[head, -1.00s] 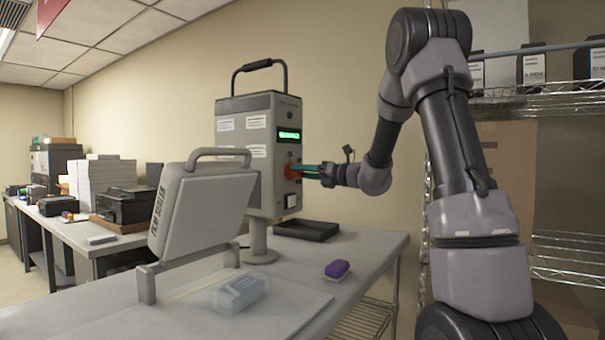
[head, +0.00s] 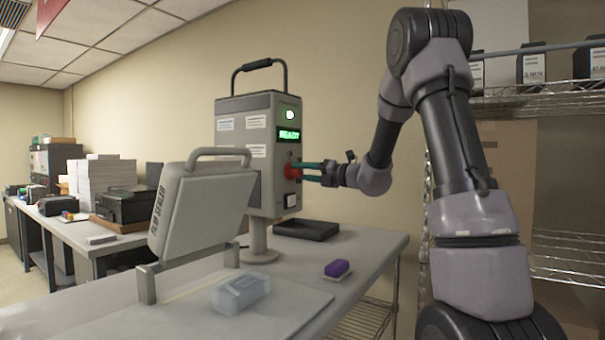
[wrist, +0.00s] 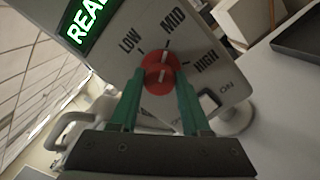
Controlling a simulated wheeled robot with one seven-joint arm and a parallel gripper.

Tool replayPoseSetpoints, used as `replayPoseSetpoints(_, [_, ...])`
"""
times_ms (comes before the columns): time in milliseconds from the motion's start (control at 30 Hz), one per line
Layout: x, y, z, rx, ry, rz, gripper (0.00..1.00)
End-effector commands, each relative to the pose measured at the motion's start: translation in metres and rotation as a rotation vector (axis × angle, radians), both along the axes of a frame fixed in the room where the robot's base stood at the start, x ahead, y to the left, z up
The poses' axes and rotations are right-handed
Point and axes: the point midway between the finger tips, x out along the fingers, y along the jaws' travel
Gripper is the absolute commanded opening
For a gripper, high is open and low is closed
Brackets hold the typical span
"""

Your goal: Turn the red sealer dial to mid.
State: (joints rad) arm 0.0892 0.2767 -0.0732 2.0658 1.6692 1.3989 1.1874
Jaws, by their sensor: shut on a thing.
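The red sealer dial (wrist: 152,64) sits on the face of the grey sealer control box (head: 245,150), with LOW, MID and HIGH printed around it. In the wrist view its white pointer line is turned toward the MID mark (wrist: 174,21). My gripper (wrist: 165,80) is shut on the dial, with one green finger on each side of it. In the head view the dial (head: 289,171) is partly hidden by my gripper (head: 302,171). The box's green display (head: 289,135) reads READY, and a round lamp (head: 290,115) above it is lit.
The hinged film sealer lid (head: 200,208) stands raised in front of the box. A clear package (head: 240,293), a purple-topped block (head: 337,268) and a black tray (head: 306,229) lie on the table. A wire shelf (head: 545,98) stands behind my arm.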

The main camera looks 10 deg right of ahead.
Motion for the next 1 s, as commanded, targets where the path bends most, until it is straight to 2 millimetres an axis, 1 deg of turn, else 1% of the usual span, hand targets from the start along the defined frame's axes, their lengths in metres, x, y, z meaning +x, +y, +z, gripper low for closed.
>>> replayPoseSetpoints(100, [0.0, 0.0, -0.002, -0.002, 0.004, 0.0, 0.0])
replayPoseSetpoints(133, [0.0, 0.0, -0.002, -0.002, 0.004, 0.0, 0.51])
replayPoseSetpoints(167, [0.0, 0.0, -0.002, -0.003, 0.003, 0.0, 0.62])
replayPoseSetpoints(200, [0.0, 0.0, -0.002, -0.003, 0.003, 0.0, 0.77])
replayPoseSetpoints(500, [0.0, 0.0, -0.001, -0.002, 0.0, 0.0, 0.77])
replayPoseSetpoints(600, [-0.004, -0.005, -0.001, -0.002, 0.0, -0.001, 0.77])
replayPoseSetpoints(667, [-0.008, -0.01, 0.0, -0.002, -0.001, -0.004, 0.77])
replayPoseSetpoints(767, [-0.02, -0.023, -0.001, -0.001, 0.001, -0.005, 0.77])
replayPoseSetpoints(1000, [-0.055, -0.057, -0.003, -0.001, 0.001, -0.004, 0.77])
